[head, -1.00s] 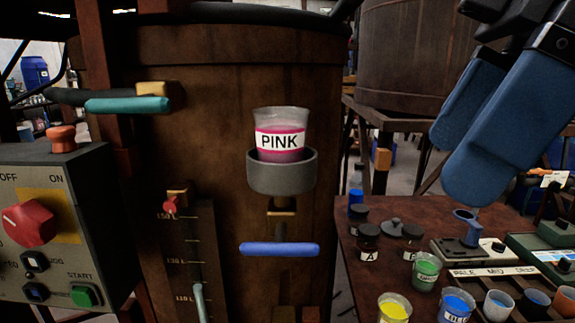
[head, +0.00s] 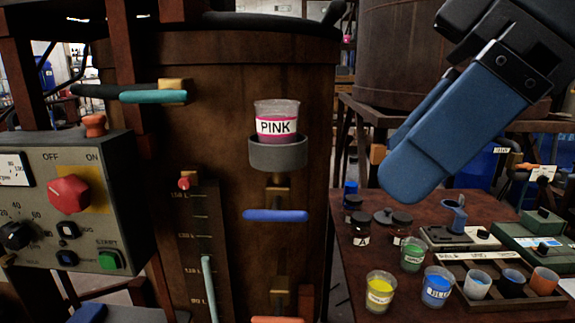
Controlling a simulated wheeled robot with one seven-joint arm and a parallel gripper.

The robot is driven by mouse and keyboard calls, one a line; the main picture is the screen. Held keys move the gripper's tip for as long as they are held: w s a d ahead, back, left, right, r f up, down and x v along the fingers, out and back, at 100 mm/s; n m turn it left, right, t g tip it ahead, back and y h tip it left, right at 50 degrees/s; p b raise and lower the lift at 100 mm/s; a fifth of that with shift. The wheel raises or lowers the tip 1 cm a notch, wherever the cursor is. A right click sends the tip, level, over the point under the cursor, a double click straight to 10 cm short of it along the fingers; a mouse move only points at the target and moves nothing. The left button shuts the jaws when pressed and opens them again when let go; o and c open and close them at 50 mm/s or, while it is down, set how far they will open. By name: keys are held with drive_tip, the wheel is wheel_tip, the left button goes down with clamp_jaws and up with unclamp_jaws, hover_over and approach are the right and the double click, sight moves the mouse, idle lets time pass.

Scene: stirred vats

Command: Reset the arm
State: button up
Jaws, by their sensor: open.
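My gripper (head: 405,165) shows at the upper right in the head view, its blue fingers pointing down and to the left. It is open, with nothing visible between the fingers. It hangs in front of the back barrel and above the bench, apart from everything there. A clear cup labelled PINK (head: 277,120) with pink liquid stands upright in a grey round holder (head: 278,154) on the front of the wooden vat (head: 235,90). My gripper is well to the right of that cup.
The bench (head: 350,285) at right holds yellow (head: 380,292), green (head: 411,254) and blue (head: 436,288) cups, dark jars and a rack (head: 500,297) of small cups. A control box (head: 75,200) stands at left. Teal (head: 150,97) and blue (head: 276,215) handles jut from the vat.

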drive_tip(key=w+a+f+m+t+y, duration=0.6)
drive_tip(key=w+m+y, duration=0.1)
drive_tip(key=y, duration=0.2)
drive_tip(key=s+d+f+m+t+h, duration=0.2)
drive_tip(key=d+f+m+t+h, duration=0.25)
drive_tip(key=f, duration=0.45)
drive_tip(key=s+d+f+m+t+h, duration=0.2)
drive_tip(key=d+f+m+t+h, duration=0.15)
drive_tip(key=f+m, duration=0.4)
drive_tip(key=s+d+f+h, duration=0.5)
drive_tip(key=s+f+h, duration=0.1)
drive_tip(key=s+f, duration=0.55)
drive_tip(key=s+d+n+h, duration=0.1)
drive_tip(key=s+d+n, duration=0.1)
drive_tip(key=s, duration=0.7)
drive_tip(key=s+d+n+g, duration=0.1)
drive_tip(key=s+d+n, duration=0.2)
drive_tip(key=s, duration=0.5)
drive_tip(key=shift+s+n+h, duration=0.4)
drive_tip(key=shift+n, duration=0.2)
